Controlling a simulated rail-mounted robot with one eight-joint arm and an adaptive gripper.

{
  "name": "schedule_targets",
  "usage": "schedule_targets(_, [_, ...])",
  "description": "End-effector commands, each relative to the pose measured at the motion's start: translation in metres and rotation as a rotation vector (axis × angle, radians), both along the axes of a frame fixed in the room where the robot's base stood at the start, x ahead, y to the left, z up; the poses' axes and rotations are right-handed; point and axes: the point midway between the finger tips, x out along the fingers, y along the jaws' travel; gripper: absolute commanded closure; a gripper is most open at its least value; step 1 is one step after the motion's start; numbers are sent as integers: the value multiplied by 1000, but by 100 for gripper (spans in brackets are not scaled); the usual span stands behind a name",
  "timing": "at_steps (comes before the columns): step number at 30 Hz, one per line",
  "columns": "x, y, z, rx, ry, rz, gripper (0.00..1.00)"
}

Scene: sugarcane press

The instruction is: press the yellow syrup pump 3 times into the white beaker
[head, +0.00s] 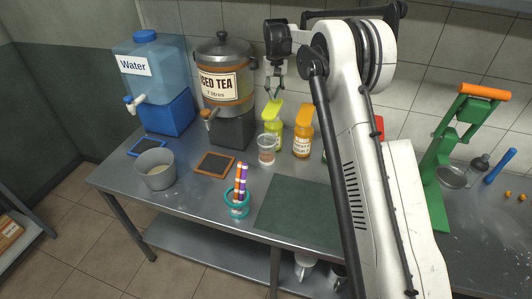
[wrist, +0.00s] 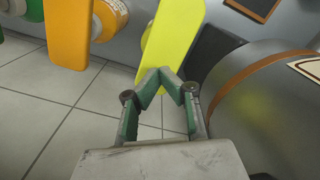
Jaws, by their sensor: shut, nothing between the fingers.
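The yellow syrup pump (head: 275,112) stands at the back of the steel table, a yellow-green bottle with a flat yellow top. My gripper (head: 272,93) is just above it, pointing down, shut and empty. In the wrist view the gripper (wrist: 160,75) has its fingertips together over the lower end of the yellow pump top (wrist: 172,45). I cannot tell whether they touch it. A pale translucent cup, seemingly the white beaker (head: 266,149), stands upright in front of the yellow pump. Its contents are unclear.
The orange pump (head: 303,130) stands close right of the yellow one. The iced tea dispenser (head: 222,85) is left, beyond it the water dispenser (head: 150,65). A grey bucket (head: 155,170), a teal pen holder (head: 238,208) and a green press (head: 440,150) stand around.

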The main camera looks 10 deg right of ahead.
Motion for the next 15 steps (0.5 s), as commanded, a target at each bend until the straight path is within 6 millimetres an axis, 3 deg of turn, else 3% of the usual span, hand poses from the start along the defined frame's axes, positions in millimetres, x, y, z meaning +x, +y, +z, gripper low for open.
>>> schedule_targets(15, [0, 0, -12, 0, 0, 0, 100])
